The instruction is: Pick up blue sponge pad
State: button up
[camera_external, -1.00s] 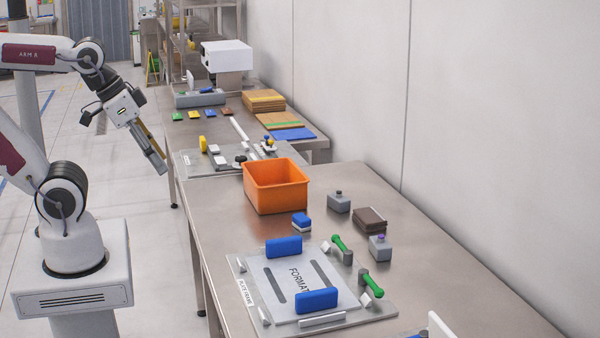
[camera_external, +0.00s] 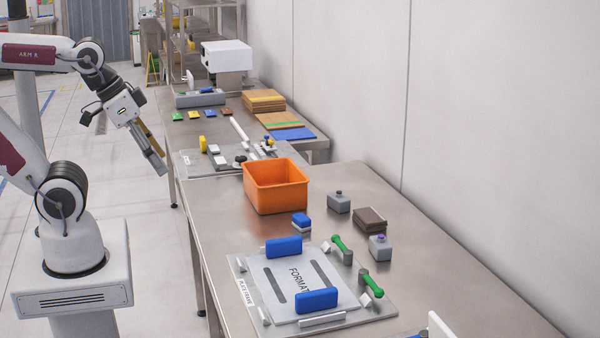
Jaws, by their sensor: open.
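A small blue pad with a pale lower layer (camera_external: 301,220) lies on the metal table, just in front of the orange bin. It looks like the sponge pad. Two larger blue blocks stand on the grey plate marked FORMAT, one at its far edge (camera_external: 284,247) and one at its near edge (camera_external: 317,300). My gripper (camera_external: 157,162) hangs in the air left of the table, pointing down and to the right. It is open, empty and well away from all the blue pieces.
The orange bin (camera_external: 275,190) stands behind the small pad. Green-handled clamps (camera_external: 342,245) sit on the plate's right side.

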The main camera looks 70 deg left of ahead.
jog(key=w+d+f+t, duration=0.1)
jog(key=w+f+t, duration=0.15)
jog(key=w, duration=1.05)
jog(key=n+t+y, duration=0.2)
jog(key=n, duration=0.2)
send_over(297, 219)
jog(key=s+d, duration=0.7)
notch_tip(297, 219, down, 13)
jog(key=a+f, duration=0.1)
jog(key=f, duration=0.1)
jog(key=w+a+f+t+y, duration=0.1)
jog(key=f, duration=0.1)
jog(key=w+a+f+y, duration=0.1)
jog(key=a+f, duration=0.1)
jog(key=f, duration=0.1)
jog(key=shift+w+a+t, duration=0.1)
jog(key=shift+t, duration=0.15)
jog(key=shift+a+f+y, duration=0.35)
jog(key=shift+f+y, duration=0.05)
jog(key=shift+f, duration=0.15)
jog(key=shift+x, duration=1.3)
jog(key=shift+a+n, duration=0.1)
jog(key=shift+n, duration=0.2)
